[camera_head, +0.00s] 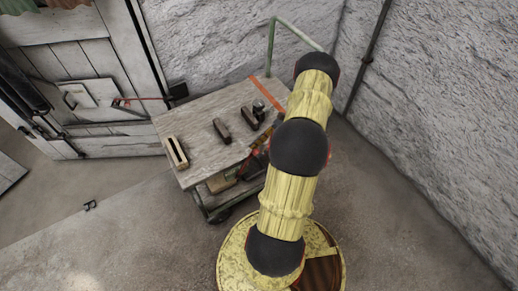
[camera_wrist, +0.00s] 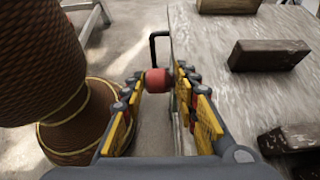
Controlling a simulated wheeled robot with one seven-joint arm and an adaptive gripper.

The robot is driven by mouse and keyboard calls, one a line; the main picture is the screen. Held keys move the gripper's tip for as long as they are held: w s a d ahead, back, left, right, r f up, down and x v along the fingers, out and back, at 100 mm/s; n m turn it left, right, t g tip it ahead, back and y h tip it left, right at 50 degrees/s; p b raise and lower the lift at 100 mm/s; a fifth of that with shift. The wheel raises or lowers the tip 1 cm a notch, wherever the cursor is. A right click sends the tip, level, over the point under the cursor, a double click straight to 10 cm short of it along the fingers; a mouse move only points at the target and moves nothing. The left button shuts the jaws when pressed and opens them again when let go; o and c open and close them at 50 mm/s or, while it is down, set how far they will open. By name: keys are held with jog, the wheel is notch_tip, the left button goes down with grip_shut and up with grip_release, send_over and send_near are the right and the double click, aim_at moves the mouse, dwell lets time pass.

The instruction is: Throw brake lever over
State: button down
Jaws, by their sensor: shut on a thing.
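The brake lever (camera_wrist: 153,48) is a dark bent rod with a red knob (camera_wrist: 157,82), seen in the wrist view beside the cart's edge. My gripper (camera_wrist: 160,88) has its yellow-sided fingers on either side of the red knob and is shut on it. In the head view my gripper (camera_head: 262,143) is mostly hidden behind my arm, at the cart's right side.
The wooden cart (camera_head: 200,160) carries several small dark blocks (camera_head: 222,130) and a pale slotted block (camera_head: 177,152). A green handle (camera_head: 271,45) rises at its back. A plank door (camera_head: 90,60) stands left, rough walls behind and right.

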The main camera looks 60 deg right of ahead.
jog(key=shift+s+a+f, duration=0.25)
jog(key=shift+a+f, duration=0.1)
jog(key=shift+a, duration=0.05)
jog(key=c, duration=1.8)
grip_release()
jog(key=o, duration=0.3)
jog(key=shift+d+r, duration=0.1)
jog(key=shift+d, duration=0.05)
jog(key=shift+d+r, duration=0.1)
jog(key=shift+d, duration=0.05)
jog(key=v, duration=1.2)
